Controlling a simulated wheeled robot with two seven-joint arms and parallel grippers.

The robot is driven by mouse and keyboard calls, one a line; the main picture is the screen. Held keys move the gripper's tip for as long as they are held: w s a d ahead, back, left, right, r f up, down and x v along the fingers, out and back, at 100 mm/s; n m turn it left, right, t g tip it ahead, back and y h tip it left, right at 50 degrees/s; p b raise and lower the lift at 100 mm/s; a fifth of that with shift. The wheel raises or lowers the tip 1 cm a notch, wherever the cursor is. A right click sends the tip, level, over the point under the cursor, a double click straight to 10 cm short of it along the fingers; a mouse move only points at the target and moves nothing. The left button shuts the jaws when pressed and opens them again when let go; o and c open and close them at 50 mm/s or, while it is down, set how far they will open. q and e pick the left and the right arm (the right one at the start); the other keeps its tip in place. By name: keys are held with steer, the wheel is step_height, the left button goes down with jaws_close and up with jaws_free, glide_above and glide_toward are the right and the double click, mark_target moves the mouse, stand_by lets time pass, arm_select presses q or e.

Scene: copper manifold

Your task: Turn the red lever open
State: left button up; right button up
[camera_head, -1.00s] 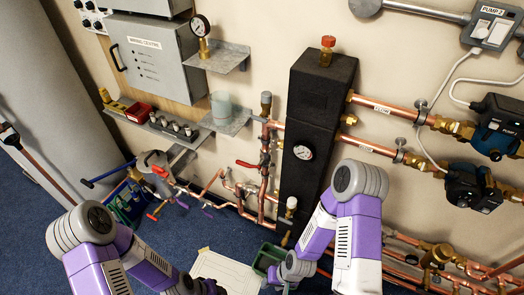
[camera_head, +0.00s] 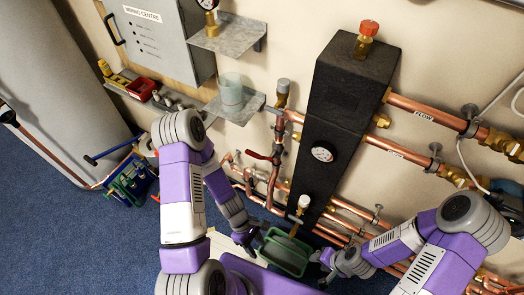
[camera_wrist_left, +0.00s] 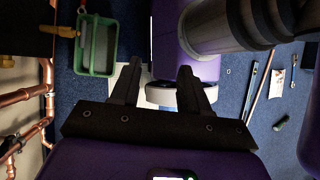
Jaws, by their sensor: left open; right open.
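A red lever (camera_head: 258,155) sits on the vertical copper pipework left of the black manifold column (camera_head: 335,105) in the head view. It sticks out to the left, roughly level. My left gripper (camera_head: 246,243) is low in front of the pipes, below the lever and apart from it. In the left wrist view its two dark fingers (camera_wrist_left: 157,88) are spread with nothing between them. My right gripper (camera_head: 325,272) is open, low and to the right of a green bin, away from the lever. The lever cannot be made out in the left wrist view.
The green bin (camera_head: 286,253) stands between my grippers; it also shows in the left wrist view (camera_wrist_left: 98,48). A shelf with a clear beaker (camera_head: 231,92) is above the lever. Copper pipes run right of the column. Blue carpet (camera_head: 110,240) is open at left.

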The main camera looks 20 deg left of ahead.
arm_select(q)
steer(key=w+r+n+t+h, duration=0.25)
steer(key=w+n+h, duration=0.2)
steer(key=n, duration=0.65)
steer(key=n+t+y+b, duration=0.1)
steer(key=n+t+y, duration=0.1)
steer(key=n+t, duration=1.55)
glide_toward(251, 155)
steer(key=w+d+r+n+g, duration=0.1)
steer(key=w+d+n+g, duration=0.15)
steer(key=w, duration=0.25)
steer(key=shift+n+g, duration=0.35)
steer(key=shift+n, duration=0.05)
steer(key=x, duration=0.2)
steer(key=b+x, duration=0.1)
steer(key=x, duration=0.3)
steer(key=shift+w+a+r+b, duration=0.1)
steer(key=shift+a+r+b, duration=0.1)
steer(key=shift+a+b, duration=0.15)
steer(key=shift+w+d, duration=0.3)
steer(key=shift+w, duration=0.2)
jaws_close()
